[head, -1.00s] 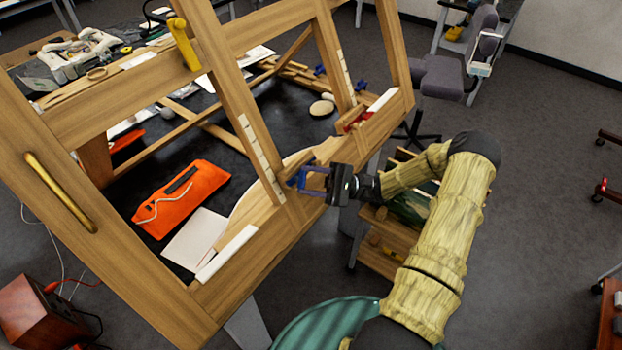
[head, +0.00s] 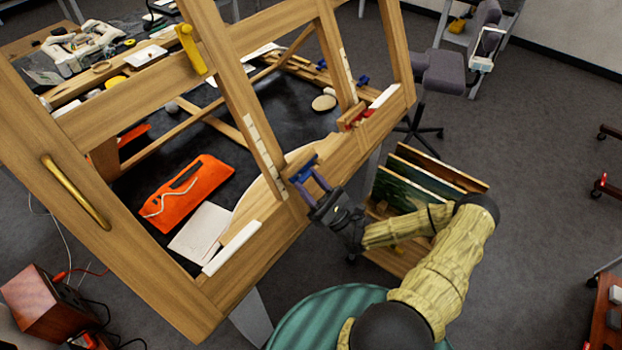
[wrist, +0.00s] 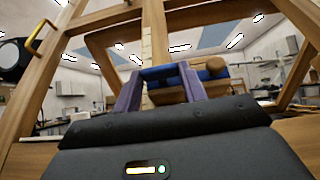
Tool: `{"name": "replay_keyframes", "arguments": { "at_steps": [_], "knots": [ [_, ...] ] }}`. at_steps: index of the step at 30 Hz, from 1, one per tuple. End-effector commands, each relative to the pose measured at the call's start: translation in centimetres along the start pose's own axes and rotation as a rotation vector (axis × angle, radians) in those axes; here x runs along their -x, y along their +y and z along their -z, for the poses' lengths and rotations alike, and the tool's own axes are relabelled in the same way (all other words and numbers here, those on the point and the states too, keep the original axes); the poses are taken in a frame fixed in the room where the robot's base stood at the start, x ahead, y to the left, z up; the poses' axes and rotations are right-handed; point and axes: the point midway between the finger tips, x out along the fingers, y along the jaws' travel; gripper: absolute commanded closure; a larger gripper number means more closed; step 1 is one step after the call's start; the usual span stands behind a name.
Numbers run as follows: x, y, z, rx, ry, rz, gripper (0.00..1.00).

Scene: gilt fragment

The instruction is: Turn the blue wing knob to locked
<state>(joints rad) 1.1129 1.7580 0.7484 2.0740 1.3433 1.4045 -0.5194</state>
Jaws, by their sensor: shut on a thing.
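The blue wing knob (head: 303,170) sits on the lower rail of the wooden frame (head: 262,268), beside the foot of an upright. My gripper (head: 311,182) reaches it from the lower right, its purple-blue fingers on either side of the knob. In the wrist view the knob (wrist: 172,72) shows as a blue bar between the two purple fingers of my gripper (wrist: 160,92), with a wooden peg end at its right. My gripper is shut on the knob. The fingers hide part of the knob, and no locked mark can be made out.
An orange pouch (head: 187,192) and a white sheet (head: 201,231) lie on the black table inside the frame. A brass handle (head: 75,191) is on the left beam. A rack of panels (head: 425,185) stands close behind my arm.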

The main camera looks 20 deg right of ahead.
Motion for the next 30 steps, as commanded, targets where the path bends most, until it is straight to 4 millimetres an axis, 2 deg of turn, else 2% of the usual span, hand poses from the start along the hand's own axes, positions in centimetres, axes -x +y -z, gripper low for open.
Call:
{"name": "replay_keyframes", "arguments": {
  "at_steps": [17,18,21,30],
  "knots": [
    [-0.03,0.06,-0.03,-0.019,-0.002,0.043,0.81],
    [-0.02,0.06,-0.02,-0.019,-0.002,0.043,0.52],
    [-0.02,0.07,-0.02,-0.018,-0.001,0.043,0.36],
    [0.13,0.09,0.02,-0.018,-0.001,0.042,0.36]
  ]
}}
